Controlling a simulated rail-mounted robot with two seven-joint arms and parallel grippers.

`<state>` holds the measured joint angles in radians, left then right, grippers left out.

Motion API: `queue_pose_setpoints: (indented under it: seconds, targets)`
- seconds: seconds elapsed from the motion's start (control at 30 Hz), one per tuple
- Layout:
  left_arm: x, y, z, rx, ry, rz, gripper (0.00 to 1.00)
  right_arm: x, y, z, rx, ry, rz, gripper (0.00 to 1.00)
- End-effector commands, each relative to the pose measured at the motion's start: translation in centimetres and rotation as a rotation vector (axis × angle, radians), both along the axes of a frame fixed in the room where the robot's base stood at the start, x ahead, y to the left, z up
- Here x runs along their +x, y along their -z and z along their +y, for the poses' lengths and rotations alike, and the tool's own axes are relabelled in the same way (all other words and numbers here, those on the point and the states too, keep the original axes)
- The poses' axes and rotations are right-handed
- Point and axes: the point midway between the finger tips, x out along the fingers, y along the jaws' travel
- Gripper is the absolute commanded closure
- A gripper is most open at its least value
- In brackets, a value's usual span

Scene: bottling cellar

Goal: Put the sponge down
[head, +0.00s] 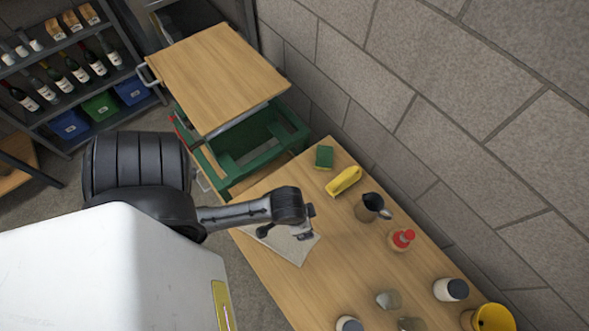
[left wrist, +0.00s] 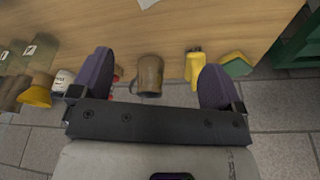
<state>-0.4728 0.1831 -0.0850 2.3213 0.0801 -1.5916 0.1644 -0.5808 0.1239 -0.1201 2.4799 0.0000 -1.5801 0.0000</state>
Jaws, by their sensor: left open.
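The sponge (head: 324,157), green with a yellow layer, lies on the far end of the wooden table (head: 262,262). My left gripper (head: 306,233) is above the table, over the edge of a pale cloth or mat (head: 287,246), apart from the sponge. In the left wrist view the gripper's (left wrist: 158,85) two fingers are wide apart with nothing held between them. My right gripper is in neither view.
Near the sponge are a long yellow object (head: 344,181), a brown jug (head: 368,209) and a red-topped container (head: 401,240). Several jars and a yellow container (head: 493,318) stand at the near end. A block wall (head: 440,120) borders the table. A wood-topped cart (head: 215,75) stands beyond.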

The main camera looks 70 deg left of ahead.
Motion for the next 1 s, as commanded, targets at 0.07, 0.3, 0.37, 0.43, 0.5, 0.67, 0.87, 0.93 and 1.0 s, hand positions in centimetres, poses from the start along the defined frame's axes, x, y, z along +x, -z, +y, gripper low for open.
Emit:
queue_pose_setpoints:
  seconds: [0.07, 0.3, 0.37, 0.43, 0.5, 0.67, 0.87, 0.93, 1.0]
  targets:
    - [-1.5, -1.6, -1.3, 0.004, 0.064, -0.03, 0.07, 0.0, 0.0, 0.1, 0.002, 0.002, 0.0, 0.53]
    - [-3.1, -3.7, -2.5, 0.021, 0.145, -0.071, 0.07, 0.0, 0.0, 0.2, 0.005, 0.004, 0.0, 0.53]
    - [-3.1, -3.7, -2.5, 0.022, 0.149, -0.072, 0.07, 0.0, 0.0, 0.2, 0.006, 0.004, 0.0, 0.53]
    - [-3.1, -3.7, -2.5, 0.022, 0.149, -0.072, 0.07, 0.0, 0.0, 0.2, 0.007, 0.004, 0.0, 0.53]
    - [-3.1, -3.7, -2.5, 0.021, 0.148, -0.072, 0.07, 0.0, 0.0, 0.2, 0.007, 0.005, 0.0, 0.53]
    - [-3.1, -4.0, -2.5, 0.021, 0.147, -0.072, 0.07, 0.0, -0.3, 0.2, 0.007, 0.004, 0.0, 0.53]
    - [-3.0, -6.3, -2.5, 0.021, 0.147, -0.071, 0.07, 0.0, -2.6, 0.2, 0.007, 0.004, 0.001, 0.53]
    - [-3.0, -7.8, -2.5, 0.021, 0.146, -0.071, 0.07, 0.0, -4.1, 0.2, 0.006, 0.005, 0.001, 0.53]
    - [-3.0, -9.4, -2.5, 0.021, 0.146, -0.071, 0.07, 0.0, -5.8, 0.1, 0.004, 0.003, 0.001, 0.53]
